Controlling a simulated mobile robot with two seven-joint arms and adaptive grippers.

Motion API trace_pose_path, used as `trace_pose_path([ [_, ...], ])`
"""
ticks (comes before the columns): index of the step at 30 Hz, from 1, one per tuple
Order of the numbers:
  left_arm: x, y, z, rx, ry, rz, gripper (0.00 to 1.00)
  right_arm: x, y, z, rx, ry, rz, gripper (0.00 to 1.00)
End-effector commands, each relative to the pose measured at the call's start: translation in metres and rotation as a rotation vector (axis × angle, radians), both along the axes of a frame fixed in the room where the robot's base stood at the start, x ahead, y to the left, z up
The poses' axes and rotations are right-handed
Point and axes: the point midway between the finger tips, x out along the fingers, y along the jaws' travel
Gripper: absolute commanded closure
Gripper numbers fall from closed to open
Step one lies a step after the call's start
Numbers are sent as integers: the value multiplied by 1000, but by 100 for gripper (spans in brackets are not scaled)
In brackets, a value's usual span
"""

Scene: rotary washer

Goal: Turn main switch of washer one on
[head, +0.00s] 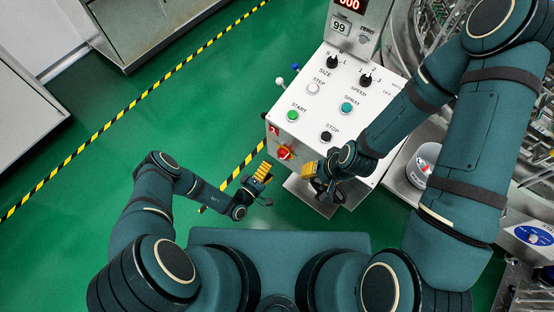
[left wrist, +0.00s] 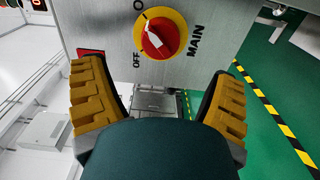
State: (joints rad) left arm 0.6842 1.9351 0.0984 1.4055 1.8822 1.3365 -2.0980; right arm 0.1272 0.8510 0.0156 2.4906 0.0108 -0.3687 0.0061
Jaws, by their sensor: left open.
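The main switch (head: 285,152) is a red knob on a yellow disc, low on the side of the control box (head: 300,75). In the left wrist view the switch (left wrist: 162,36) shows close ahead. A white mark on its knob slants to the upper left, its narrow end toward a cut-off label starting with O; the OFF label is lower left. My left gripper (head: 263,172) is open and empty, just left of and below the switch in the head view, apart from it. My right gripper (head: 313,180) is by the box's near edge; its jaw state is unclear.
The box top has green START (head: 292,115), black STOP (head: 326,136) and other buttons and knobs. A white-and-grey container (head: 423,163) stands right of the box. Machinery fills the right side. Green floor (head: 150,120) with striped tape is open at left.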

Motion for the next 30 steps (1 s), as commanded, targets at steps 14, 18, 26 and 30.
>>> trace_pose_path([
  [14,-38,28,0,1,-1,1,14,0,0,0,0,0,0,54],
  [18,-38,28,0,1,-1,1,14,0,0,0,0,0,0,54],
  [26,-38,28,0,1,-1,1,14,0,0,0,0,0,0,54],
  [30,-38,27,1,-2,3,-6,14,0,0,0,0,0,0,54],
])
